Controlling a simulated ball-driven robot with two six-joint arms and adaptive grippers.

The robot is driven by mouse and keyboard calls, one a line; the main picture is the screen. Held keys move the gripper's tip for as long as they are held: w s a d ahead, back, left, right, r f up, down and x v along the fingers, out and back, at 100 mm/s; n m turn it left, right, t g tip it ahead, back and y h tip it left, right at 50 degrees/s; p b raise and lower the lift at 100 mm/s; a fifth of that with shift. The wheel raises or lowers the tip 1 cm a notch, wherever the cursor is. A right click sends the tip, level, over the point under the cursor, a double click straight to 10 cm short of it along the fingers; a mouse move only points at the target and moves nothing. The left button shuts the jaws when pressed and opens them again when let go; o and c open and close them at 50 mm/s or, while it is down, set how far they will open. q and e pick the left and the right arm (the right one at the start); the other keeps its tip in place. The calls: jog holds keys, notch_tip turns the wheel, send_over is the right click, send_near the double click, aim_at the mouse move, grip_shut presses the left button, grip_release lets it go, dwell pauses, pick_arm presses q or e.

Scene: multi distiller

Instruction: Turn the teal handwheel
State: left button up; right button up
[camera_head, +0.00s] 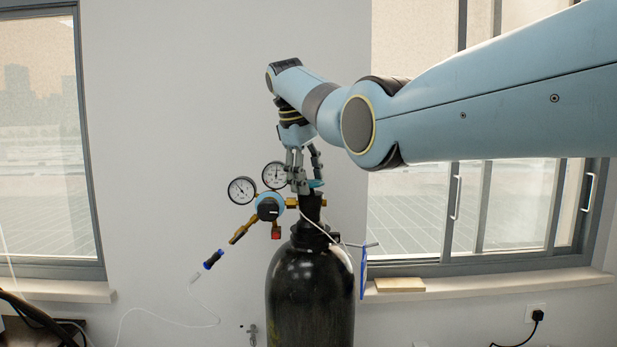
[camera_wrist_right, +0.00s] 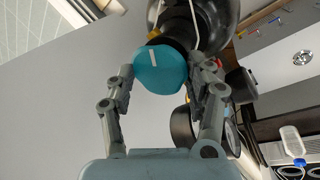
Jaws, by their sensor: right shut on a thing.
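The teal handwheel (camera_wrist_right: 160,72) sits on top of a black gas cylinder (camera_head: 310,290). In the head view only a teal sliver of it (camera_head: 316,184) shows between my right gripper's fingers. My right gripper (camera_head: 303,180) comes down from above with its fingers on either side of the wheel. In the right wrist view the gripper (camera_wrist_right: 160,80) is shut on the wheel, one finger at each side of its rim. A short white mark shows on the wheel's face. My left gripper is not in view.
A brass regulator with a blue knob (camera_head: 269,207) and two round gauges (camera_head: 242,190) juts out left of the cylinder neck, close to my right fingers. A blue tag (camera_head: 363,272) hangs at the cylinder's right. Windows and a sill (camera_head: 490,287) lie behind.

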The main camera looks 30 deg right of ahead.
jog(key=shift+r+m, duration=0.1)
jog(key=shift+m, duration=0.2)
jog(key=o, duration=1.2)
jog(key=shift+w+d, duration=0.1)
jog(key=shift+c, duration=0.2)
jog(key=v, duration=1.1)
jog(key=shift+a+r, duration=0.25)
jog(key=shift+r, duration=0.1)
